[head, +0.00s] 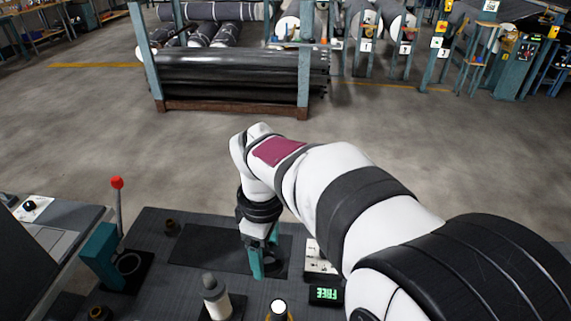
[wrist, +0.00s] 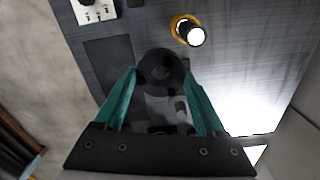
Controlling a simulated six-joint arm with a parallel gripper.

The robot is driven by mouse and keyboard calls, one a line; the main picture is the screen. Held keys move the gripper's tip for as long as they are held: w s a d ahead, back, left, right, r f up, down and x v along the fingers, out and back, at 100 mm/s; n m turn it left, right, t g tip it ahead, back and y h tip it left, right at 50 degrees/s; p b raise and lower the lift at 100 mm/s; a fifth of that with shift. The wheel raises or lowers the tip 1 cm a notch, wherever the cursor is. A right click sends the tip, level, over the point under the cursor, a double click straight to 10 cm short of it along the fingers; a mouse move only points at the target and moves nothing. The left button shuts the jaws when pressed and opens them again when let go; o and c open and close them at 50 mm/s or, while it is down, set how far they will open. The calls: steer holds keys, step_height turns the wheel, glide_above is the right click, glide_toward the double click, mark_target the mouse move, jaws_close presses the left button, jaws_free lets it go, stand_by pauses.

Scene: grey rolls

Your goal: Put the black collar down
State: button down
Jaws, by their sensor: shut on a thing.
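The black collar (wrist: 160,56) is a dark ring with a round hole, seen from above between the teal fingertips in the wrist view. My gripper (wrist: 161,77) is shut on it, one finger on each side. In the head view my gripper (head: 258,262) points down over the dark bench (head: 150,290), at the right part of a black mat (head: 212,250). The collar is mostly hidden behind the fingers there. I cannot tell whether the collar touches the surface below.
A white panel (head: 318,262) and a display reading FREE (head: 326,295) are right of my gripper. A grey-and-white post (head: 214,298) and a lit yellow-ringed lamp (head: 278,309) stand in front. A red-knobbed lever (head: 117,184) rises at left. The mat's left part is clear.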

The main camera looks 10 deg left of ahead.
steer(key=w+d+f, duration=0.7)
steer(key=w+f, duration=0.2)
steer(key=w, duration=0.2)
steer(key=a+f, duration=0.2)
steer(key=a, duration=0.1)
steer(key=a+f, duration=0.3)
steer(key=a, duration=0.1)
steer(key=w+a+f, duration=0.1)
steer(key=a+f, duration=0.1)
steer(key=a, duration=0.1)
steer(key=shift+w+a+f, duration=0.1)
steer(key=shift+a+f, duration=0.15)
steer(key=shift+f, duration=0.05)
steer(key=f, duration=0.3)
steer(key=shift+a+f, duration=0.25)
steer(key=shift+f, duration=0.35)
steer(key=shift+f, duration=0.1)
jaws_free()
